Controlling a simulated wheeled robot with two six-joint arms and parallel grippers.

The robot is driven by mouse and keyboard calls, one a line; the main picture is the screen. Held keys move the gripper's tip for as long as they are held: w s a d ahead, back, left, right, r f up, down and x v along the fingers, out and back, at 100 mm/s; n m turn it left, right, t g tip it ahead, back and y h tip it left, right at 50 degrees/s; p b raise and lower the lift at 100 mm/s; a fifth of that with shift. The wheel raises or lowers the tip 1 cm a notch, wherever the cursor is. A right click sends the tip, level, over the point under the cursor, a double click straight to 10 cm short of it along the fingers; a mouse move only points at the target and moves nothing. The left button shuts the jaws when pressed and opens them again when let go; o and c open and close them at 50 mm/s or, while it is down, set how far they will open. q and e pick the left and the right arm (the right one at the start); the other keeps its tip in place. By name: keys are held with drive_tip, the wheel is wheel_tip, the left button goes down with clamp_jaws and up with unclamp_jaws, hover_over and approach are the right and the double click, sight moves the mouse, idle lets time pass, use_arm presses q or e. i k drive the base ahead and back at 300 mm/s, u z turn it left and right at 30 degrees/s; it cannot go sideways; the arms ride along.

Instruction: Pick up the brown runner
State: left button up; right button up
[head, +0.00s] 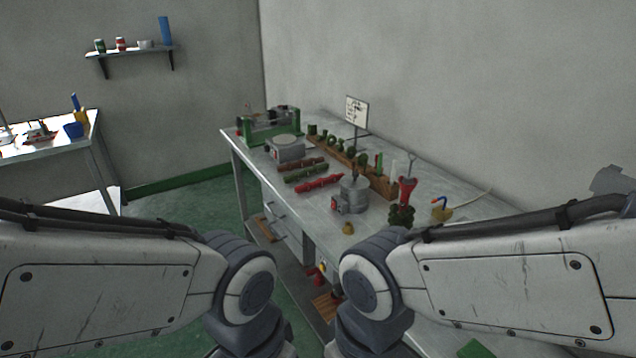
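A thin brown bar (303,163), which looks like the brown runner, lies on the grey workbench (262,172). A similar green bar (306,174) lies just in front of it, and a red bar (319,183) lies in front of the green one. All three lie roughly parallel and look small from here. Both of my arms come in low at the left and right, well in front of the bars. Their grippers are below the picture and cannot be seen.
A wooden rack (378,181) with several green pieces runs along the back. A green-framed machine (270,125) stands at the far end.

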sight(312, 161)
drive_tip(key=u, duration=0.3)
drive_tip(key=k, duration=0.35)
drive_tip(key=u, duration=1.15)
drive_tip(key=i, duration=2.1)
drive_tip(key=z, duration=0.45)
drive_tip(key=i, duration=1.3)
drive_tip(key=z, duration=1.75)
drive_tip(key=i, duration=1.05)
drive_tip(key=z, duration=0.85)
